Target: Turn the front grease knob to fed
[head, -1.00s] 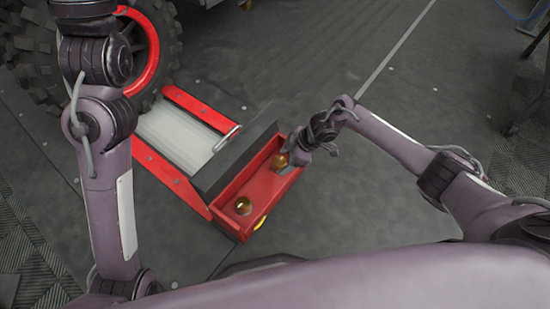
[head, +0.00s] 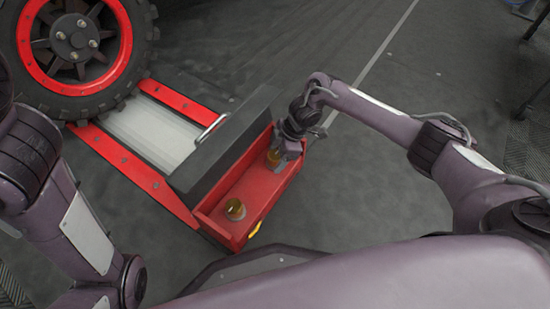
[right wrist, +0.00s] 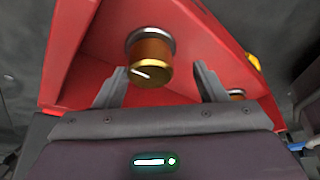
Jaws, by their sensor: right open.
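Two brass grease knobs sit in a red tray-like housing (head: 262,190). The far knob (head: 273,157) is partly covered by my right gripper (head: 281,160); the near knob (head: 235,209) is uncovered. In the right wrist view, the far knob (right wrist: 150,58) has a white pointer line slanting on its face. The open fingers of my right gripper (right wrist: 160,70) stand on either side of it, with a gap visible on the right. The other knob (right wrist: 236,94) is half hidden behind the right finger. No fed label is readable. My left gripper is out of view.
A dark block (head: 215,155) with a metal handle (head: 211,128) borders the housing. A yellow part (head: 254,230) is on the housing's near side.

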